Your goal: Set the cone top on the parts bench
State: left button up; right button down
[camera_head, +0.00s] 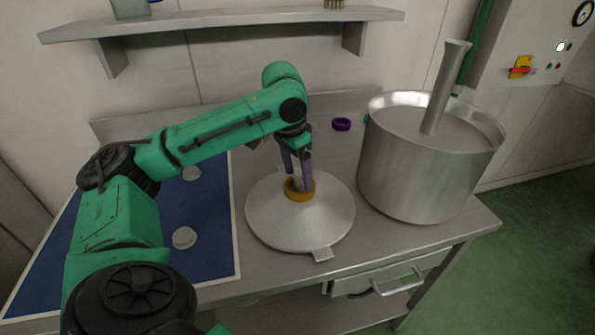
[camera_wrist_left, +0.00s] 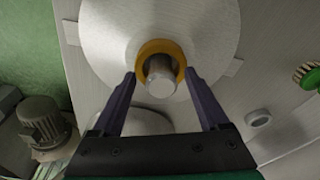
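The cone top (camera_head: 325,215) is a wide, pale grey, shallow cone with an orange ring (camera_head: 300,190) around its centre and small tabs at its rim. It appears to rest flat on the steel bench (camera_head: 255,280). In the left wrist view the cone top (camera_wrist_left: 205,30) fills the upper middle, with a grey stub (camera_wrist_left: 160,82) inside the orange ring (camera_wrist_left: 160,48). My left gripper (camera_head: 296,172) points down over the ring. In the left wrist view its purple fingers (camera_wrist_left: 163,90) are spread on either side of the stub, with visible gaps. My right gripper is not in view.
A large steel pot (camera_head: 415,175) with a slanted rod (camera_head: 445,85) stands right of the cone top. A purple ring (camera_head: 341,124) lies behind. A blue mat (camera_head: 212,215) with grey round pieces lies left. A shelf (camera_head: 225,20) hangs above. A drawer handle (camera_head: 398,284) sticks out in front.

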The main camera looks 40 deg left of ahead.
pick_arm(q)
notch_tip(320, 180, up, 12)
jog(key=s+p, duration=0.1)
jog(key=p, duration=0.2)
jog(key=shift+s+a+p, duration=0.25)
jog(key=shift+s+p, duration=0.05)
jog(key=shift+s, duration=0.1)
jog(key=shift+f, duration=0.1)
